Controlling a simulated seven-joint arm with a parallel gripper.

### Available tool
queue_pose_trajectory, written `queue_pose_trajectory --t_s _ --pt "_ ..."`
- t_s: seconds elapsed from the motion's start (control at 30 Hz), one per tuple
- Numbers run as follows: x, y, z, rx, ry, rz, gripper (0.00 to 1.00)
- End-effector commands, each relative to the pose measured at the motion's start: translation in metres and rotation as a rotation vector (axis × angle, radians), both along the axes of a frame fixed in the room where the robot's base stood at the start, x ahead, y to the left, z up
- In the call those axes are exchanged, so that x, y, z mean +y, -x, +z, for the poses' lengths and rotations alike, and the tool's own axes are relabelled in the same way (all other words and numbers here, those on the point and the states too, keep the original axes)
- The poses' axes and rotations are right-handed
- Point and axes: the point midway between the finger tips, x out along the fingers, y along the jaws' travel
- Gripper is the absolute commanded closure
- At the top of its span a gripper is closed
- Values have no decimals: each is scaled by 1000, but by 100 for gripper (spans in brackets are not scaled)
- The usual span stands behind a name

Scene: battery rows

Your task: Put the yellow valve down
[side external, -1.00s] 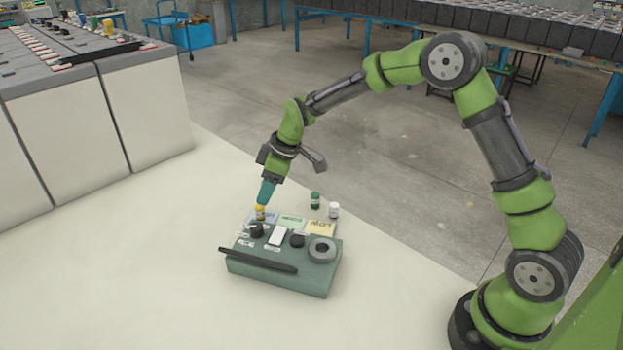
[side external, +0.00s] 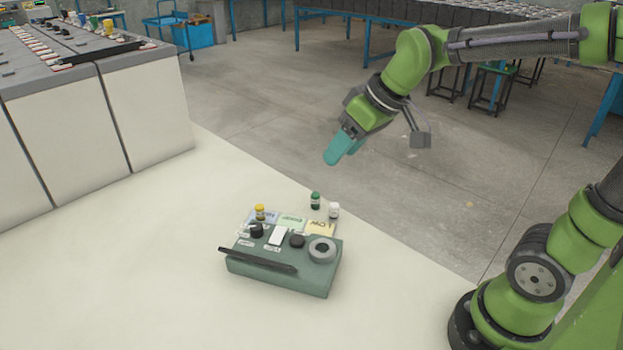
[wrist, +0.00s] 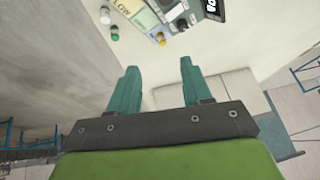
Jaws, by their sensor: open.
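The yellow valve (side external: 260,212) stands upright on the blue label card at the back left of the grey-green box (side external: 285,283). It also shows small in the wrist view (wrist: 161,39). My gripper (side external: 337,160) is raised well above and to the right of the box, apart from the valve. In the wrist view its two teal fingers (wrist: 158,68) are spread with nothing between them.
A green valve (side external: 315,200) and a white valve (side external: 333,210) stand behind the box, near the green and yellow label cards. The box carries dark knobs, a grey ring (side external: 322,249) and a black bar (side external: 258,260). The pale surface left of it is clear.

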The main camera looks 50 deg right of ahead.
Motion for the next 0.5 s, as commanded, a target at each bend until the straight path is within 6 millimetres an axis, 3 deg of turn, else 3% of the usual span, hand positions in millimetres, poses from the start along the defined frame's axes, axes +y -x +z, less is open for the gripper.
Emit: queue_pose_trajectory --t_s 0.03,0.2,0.33,0.5 --pt "-1 23 4 -21 -34 -63 51" --pt "-5 77 0 -51 -156 -245 51" --pt "-6 97 -7 -61 -219 -322 51" --pt "-6 104 -10 -62 -245 -353 51"
